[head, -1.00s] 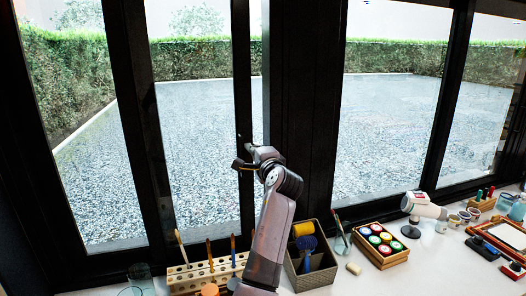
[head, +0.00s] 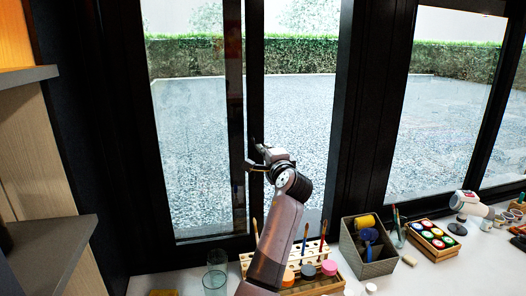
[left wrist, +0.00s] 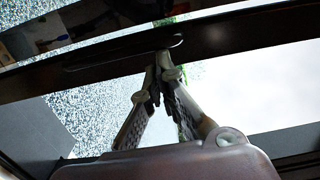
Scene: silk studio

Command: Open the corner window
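The corner window in the head view has a dark sliding sash (head: 255,80) with a slim dark handle (head: 253,148) on its upright bar. A tall gap lies between this bar and the thick black post to its right. My left gripper (head: 254,165) is at the bar, by the handle. In the left wrist view, its fingers converge (left wrist: 158,72) with tips together against the lower edge of the handle (left wrist: 105,58). I cannot see anything held between them. My right gripper is in neither view.
Below the window stand clear glasses (head: 215,275), a wooden brush rack (head: 335,275), a grey bin (head: 372,262) and a box of paint pots (head: 434,238). A white lamp-like device (head: 468,203) stands farther right. Wooden shelves (head: 35,170) flank the left.

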